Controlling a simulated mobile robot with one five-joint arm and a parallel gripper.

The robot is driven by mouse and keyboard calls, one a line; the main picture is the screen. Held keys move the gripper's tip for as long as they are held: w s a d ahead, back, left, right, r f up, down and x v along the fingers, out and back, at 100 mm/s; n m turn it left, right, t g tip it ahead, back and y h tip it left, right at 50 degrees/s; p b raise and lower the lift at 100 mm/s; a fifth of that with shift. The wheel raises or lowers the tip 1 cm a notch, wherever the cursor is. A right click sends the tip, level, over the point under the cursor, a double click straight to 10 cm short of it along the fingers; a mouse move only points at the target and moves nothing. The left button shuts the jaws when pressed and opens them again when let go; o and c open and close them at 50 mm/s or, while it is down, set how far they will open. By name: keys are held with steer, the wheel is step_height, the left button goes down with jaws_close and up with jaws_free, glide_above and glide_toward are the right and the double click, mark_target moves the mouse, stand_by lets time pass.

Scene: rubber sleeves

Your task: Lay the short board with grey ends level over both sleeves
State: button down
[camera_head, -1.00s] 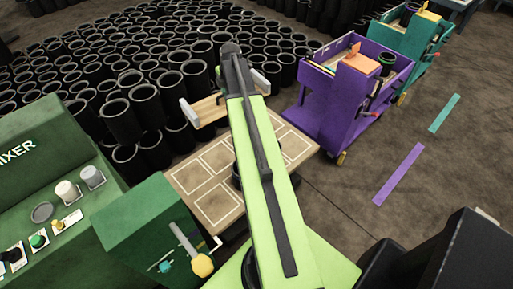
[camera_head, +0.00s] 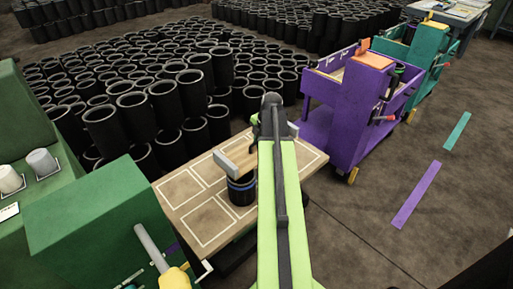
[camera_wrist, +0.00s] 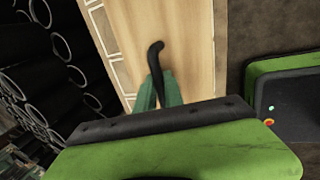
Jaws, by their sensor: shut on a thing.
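The short board (camera_head: 243,154) is light wood with grey ends. Its left grey end (camera_head: 225,162) and part of its right grey end (camera_head: 293,130) show in the head view; my arm hides its middle. My gripper (camera_head: 270,118) is shut on it. A black sleeve with a blue band (camera_head: 241,190) stands upright on the worktable, just below the board's left part in the picture. I cannot tell whether board and sleeve touch. No second sleeve shows on the table; my arm covers part of it. In the wrist view my gripper's green fingers (camera_wrist: 160,95) point over pale wood.
The wooden worktable (camera_head: 200,222) has white outlined rectangles. Many black sleeves (camera_head: 165,105) stand behind it. A green machine (camera_head: 100,215) with a yellow-ended handle (camera_head: 174,278) is at left. A purple cart (camera_head: 357,110) and a teal cart (camera_head: 423,60) stand at right.

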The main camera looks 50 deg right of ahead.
step_height(320, 180, down, 7)
steer(key=b, duration=0.6)
steer(key=shift+r+b, duration=0.15)
steer(key=shift+b, duration=0.15)
steer(key=shift+f+b, duration=0.6)
steer(key=c, duration=1.4)
jaws_free()
steer(key=shift+o, duration=0.2)
steer(key=p+v, duration=1.6)
steer(key=v, duration=0.1)
steer(key=shift+r+p, duration=0.2)
steer(key=shift+p, duration=0.15)
steer(key=shift+s, duration=0.1)
